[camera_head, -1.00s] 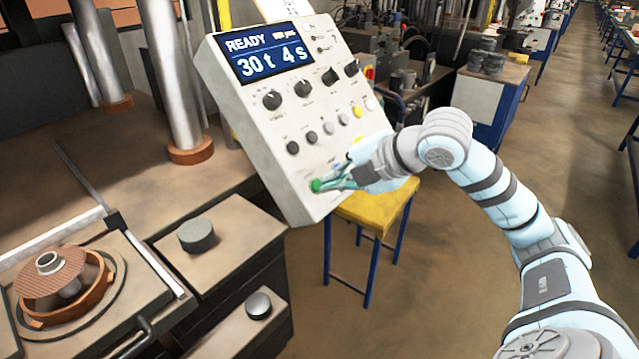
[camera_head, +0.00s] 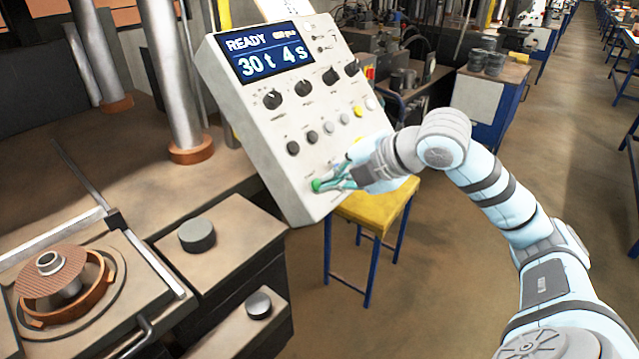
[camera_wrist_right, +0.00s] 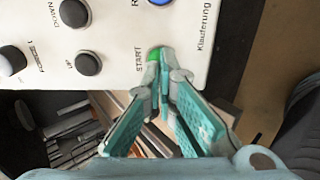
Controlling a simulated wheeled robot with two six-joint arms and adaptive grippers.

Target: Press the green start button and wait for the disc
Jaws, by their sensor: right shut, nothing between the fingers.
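The control panel (camera_head: 285,100) is a tilted pale box with a display reading READY, 30 t and 4 s. The green start button (camera_head: 316,186) is at its lower edge. In the right wrist view the green button (camera_wrist_right: 155,54) shows beside the START label. My right gripper (camera_head: 324,185) is shut and empty, its fingertips at the green button and seemingly touching it. In the right wrist view the fingertips (camera_wrist_right: 162,66) partly cover the button. The disc (camera_head: 52,272), reddish-brown with a metal hub, lies in a round fixture at lower left. My left gripper is not in view.
Several black, grey, white and yellow controls sit above the button on the panel. A yellow stool (camera_head: 375,205) stands behind the panel. Steel columns (camera_head: 170,80) rise at the left. Two round knobs (camera_head: 197,235) (camera_head: 258,305) sit on blocks. Floor at the right is open.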

